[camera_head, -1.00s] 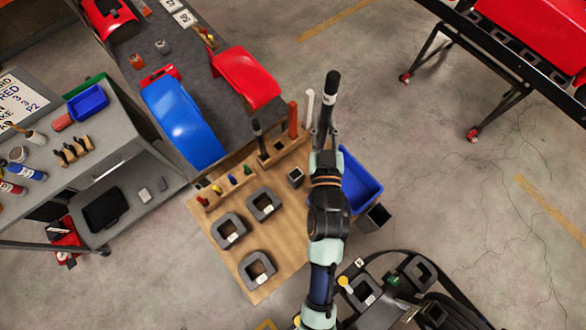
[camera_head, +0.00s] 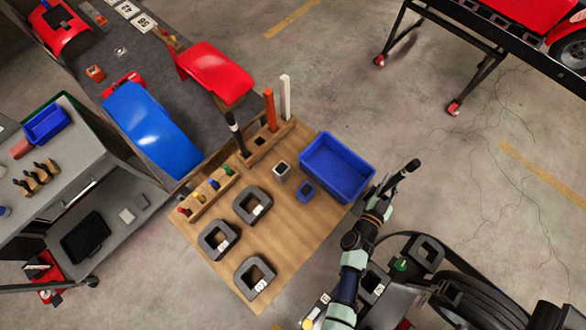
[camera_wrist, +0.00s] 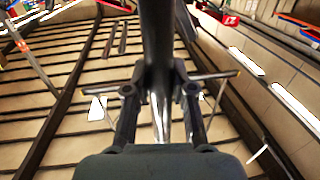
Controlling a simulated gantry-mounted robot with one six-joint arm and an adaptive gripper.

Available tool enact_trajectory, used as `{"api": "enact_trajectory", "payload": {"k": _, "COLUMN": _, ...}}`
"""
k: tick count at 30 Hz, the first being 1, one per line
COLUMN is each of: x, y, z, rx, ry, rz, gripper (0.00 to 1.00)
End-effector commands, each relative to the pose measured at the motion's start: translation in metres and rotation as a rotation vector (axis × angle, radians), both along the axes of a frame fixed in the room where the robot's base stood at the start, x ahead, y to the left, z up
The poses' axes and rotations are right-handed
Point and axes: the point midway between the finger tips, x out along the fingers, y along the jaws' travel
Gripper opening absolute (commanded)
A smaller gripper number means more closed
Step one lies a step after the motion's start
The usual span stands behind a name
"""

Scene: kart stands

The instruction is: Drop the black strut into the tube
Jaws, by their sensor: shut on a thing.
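My gripper (camera_wrist: 158,90) is shut on a black strut (camera_wrist: 157,35), which runs between the fingers and up out of the wrist view. In the head view the strut (camera_head: 412,164) shows as a short dark bar at the end of my arm, right of the blue bin and off the table. It looks tilted toward the upper right. On the wooden table stand a small grey square tube (camera_head: 274,172) and a smaller blue one (camera_head: 306,191), both open on top. I cannot tell which tube the task names. Another black strut (camera_head: 235,134) stands in the wooden rack.
A blue bin (camera_head: 336,166) sits at the table's right edge. Orange (camera_head: 270,110) and white (camera_head: 286,97) struts stand in the rack. Several grey square rings lie on the wooden table (camera_head: 300,232). A black rack stand (camera_head: 478,62) is at the upper right, with open floor between.

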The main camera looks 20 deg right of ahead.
Motion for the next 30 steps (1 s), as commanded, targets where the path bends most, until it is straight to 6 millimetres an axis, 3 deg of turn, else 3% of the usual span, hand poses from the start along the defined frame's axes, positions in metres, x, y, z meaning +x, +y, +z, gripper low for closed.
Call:
{"api": "enact_trajectory", "payload": {"k": 11, "x": -0.006, "y": -0.007, "z": -0.014, "rx": -0.004, "ry": -0.008, "rz": -0.03, "gripper": 0.0}}
{"api": "enact_trajectory", "payload": {"k": 23, "x": -0.006, "y": -0.007, "z": -0.065, "rx": -0.004, "ry": -0.007, "rz": -0.028, "gripper": 0.0}}
{"api": "enact_trajectory", "payload": {"k": 30, "x": -0.006, "y": -0.007, "z": -0.067, "rx": -0.004, "ry": -0.008, "rz": -0.028, "gripper": 0.0}}
